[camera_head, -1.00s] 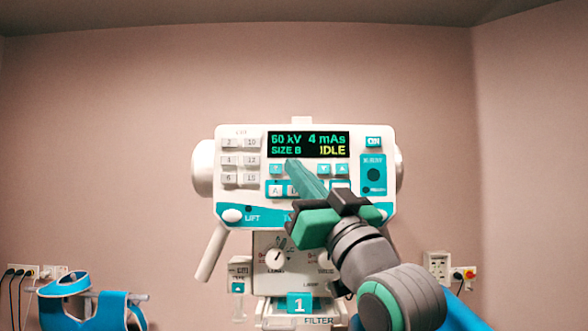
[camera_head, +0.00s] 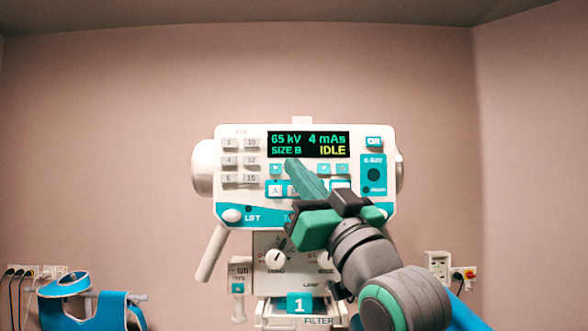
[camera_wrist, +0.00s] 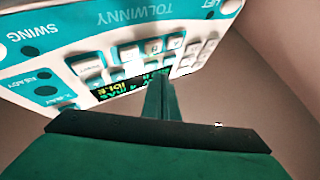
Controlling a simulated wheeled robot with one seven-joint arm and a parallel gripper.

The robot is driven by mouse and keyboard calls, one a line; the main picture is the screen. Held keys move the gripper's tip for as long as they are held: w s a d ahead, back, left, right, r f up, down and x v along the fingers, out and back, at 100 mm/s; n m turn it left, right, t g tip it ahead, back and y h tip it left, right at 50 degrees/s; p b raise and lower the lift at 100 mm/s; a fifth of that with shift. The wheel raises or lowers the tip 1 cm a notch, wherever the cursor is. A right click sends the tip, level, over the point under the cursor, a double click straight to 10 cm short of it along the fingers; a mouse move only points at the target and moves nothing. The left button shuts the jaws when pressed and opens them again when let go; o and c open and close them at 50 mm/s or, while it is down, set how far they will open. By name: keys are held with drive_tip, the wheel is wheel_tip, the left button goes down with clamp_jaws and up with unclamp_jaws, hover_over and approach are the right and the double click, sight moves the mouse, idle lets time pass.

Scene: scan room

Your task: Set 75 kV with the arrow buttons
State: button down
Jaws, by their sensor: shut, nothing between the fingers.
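The X-ray control panel (camera_head: 232,192) faces me, and its display (camera_head: 308,144) reads 65 kV, 4 mAs, SIZE B, IDLE. A teal arrow button (camera_head: 275,169) shows below the display at left, and two more arrow buttons (camera_head: 333,169) sit to the right. My gripper (camera_head: 291,163) is shut and empty, its fingertips at the panel just under the display, between these buttons. The fingers hide part of the button row, and I cannot tell whether they touch a button. In the wrist view the shut fingers (camera_wrist: 160,85) reach toward the panel, which appears upside down.
Number buttons (camera_head: 240,160) stand at the panel's left. The ON button (camera_head: 374,142) and the X-ray button area (camera_head: 373,174) are at its right. A handle (camera_head: 211,252) hangs below left. A blue apron-like item (camera_head: 97,310) is at lower left.

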drive_tip(key=shift+s, duration=0.25)
drive_tip(key=shift+s, duration=2.5)
drive_tip(key=shift+s, duration=0.1)
idle(0.7)
drive_tip(key=s, duration=0.3)
drive_tip(key=shift+s, duration=0.35)
drive_tip(key=w, duration=0.9)
drive_tip(key=shift+w, duration=0.45)
idle(2.5)
